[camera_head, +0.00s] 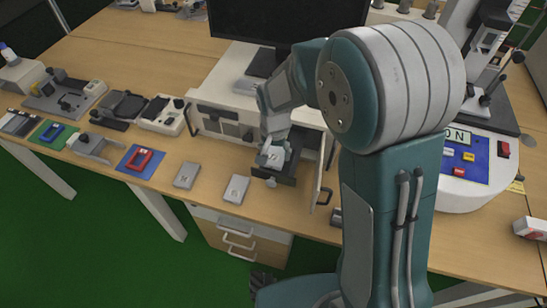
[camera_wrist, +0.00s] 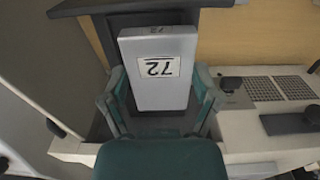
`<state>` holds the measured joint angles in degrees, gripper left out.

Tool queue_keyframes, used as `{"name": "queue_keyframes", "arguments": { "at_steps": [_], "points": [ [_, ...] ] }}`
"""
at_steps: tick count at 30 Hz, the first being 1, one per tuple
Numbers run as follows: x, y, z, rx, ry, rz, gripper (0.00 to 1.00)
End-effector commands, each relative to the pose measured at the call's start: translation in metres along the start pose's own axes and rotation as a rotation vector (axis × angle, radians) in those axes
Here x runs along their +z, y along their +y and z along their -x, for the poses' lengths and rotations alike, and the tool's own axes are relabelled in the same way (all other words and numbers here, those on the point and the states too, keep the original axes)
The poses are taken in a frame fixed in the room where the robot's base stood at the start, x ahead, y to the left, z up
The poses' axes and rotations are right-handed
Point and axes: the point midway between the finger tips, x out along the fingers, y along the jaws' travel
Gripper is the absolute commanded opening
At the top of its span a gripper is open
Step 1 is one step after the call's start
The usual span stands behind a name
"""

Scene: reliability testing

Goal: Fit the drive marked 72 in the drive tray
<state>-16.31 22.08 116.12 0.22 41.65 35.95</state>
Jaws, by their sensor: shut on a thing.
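The drive marked 72 (camera_wrist: 158,65) is a light grey block with a white label, upside down in the wrist view. My gripper (camera_wrist: 161,88) is shut on it, one finger on each side. In the head view the held drive (camera_head: 271,156) is over the dark drive tray (camera_head: 289,178), which sticks out from the front of a white cabinet (camera_head: 216,112). The tray also shows in the wrist view (camera_wrist: 215,4), beyond the drive. The drive covers part of the tray, and I cannot tell whether they touch.
An open cabinet door (camera_head: 322,170) with a dark handle stands right of the tray. Two grey drives lie on the table to the left, one farther (camera_head: 187,175) and one nearer (camera_head: 236,188). A monitor (camera_head: 282,22) stands behind. A round console with buttons (camera_head: 462,160) is at right.

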Motion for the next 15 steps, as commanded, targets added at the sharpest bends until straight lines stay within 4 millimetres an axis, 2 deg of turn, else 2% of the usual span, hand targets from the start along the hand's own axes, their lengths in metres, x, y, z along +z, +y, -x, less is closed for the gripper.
{"name": "queue_keyframes", "arguments": {
  "at_steps": [4, 5, 6, 10, 11, 12, 15],
  "points": [
    [0.000, 0.004, -0.022, 0.000, -0.004, -0.003, 0.27],
    [0.000, 0.003, -0.024, 0.001, -0.003, -0.003, 0.28],
    [0.001, 0.002, -0.025, 0.001, -0.002, -0.003, 0.22],
    [0.003, -0.002, -0.026, 0.007, -0.002, -0.001, 0.22],
    [0.003, -0.003, -0.027, 0.008, -0.002, -0.001, 0.88],
    [0.003, -0.003, -0.027, 0.009, -0.002, 0.000, 1.00],
    [0.003, -0.004, -0.026, 0.008, -0.002, -0.001, 1.00]
  ]
}}
